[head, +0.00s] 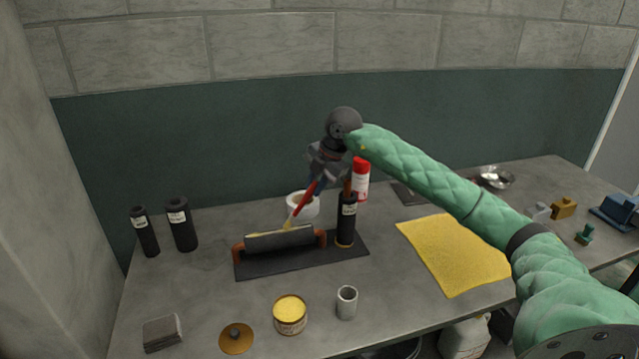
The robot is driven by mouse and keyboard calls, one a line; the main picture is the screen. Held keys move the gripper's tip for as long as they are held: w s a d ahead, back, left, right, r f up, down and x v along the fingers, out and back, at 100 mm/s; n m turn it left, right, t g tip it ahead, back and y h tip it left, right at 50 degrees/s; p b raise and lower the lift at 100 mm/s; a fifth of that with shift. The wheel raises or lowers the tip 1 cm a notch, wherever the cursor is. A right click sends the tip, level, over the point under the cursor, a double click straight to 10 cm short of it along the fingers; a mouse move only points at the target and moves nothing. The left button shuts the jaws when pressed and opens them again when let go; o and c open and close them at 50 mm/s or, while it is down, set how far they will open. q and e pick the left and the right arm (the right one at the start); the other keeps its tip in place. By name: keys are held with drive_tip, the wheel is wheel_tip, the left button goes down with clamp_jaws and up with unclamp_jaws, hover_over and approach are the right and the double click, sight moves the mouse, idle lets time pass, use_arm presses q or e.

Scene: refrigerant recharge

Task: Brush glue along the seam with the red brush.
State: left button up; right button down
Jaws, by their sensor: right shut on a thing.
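My right gripper (320,176) is above the bench and shut on the red brush (304,199). The brush slants down to the left. Its yellowish tip is at the top of a dark grey insulation sleeve (277,240) around a copper-coloured pipe (238,254); whether it touches is too small to tell. The sleeve lies on a black mat (290,262). The seam itself is not clear at this size. An open tin of yellow glue (290,314) stands at the front, with its brownish lid (236,338) beside it. My left gripper is not in view.
A black labelled cylinder (346,220) stands just right of the sleeve, close to my right gripper. A red-topped can (360,180) and a white roll (302,204) stand behind. A grey cup (347,301) is in front. A yellow cloth (455,254) lies right.

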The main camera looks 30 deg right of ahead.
drive_tip(key=w+a, duration=0.3)
drive_tip(key=a, duration=0.7)
drive_tip(key=shift+a+f+p, duration=0.15)
drive_tip(key=shift+a+p, duration=0.15)
drive_tip(key=shift+a, duration=0.05)
idle(0.9)
wheel_tip(320, 180, up, 6)
drive_tip(key=p, duration=0.2)
idle(0.7)
wheel_tip(320, 180, up, 3)
drive_tip(key=shift+r+p, duration=0.1)
drive_tip(key=shift+p, duration=0.55)
idle(0.7)
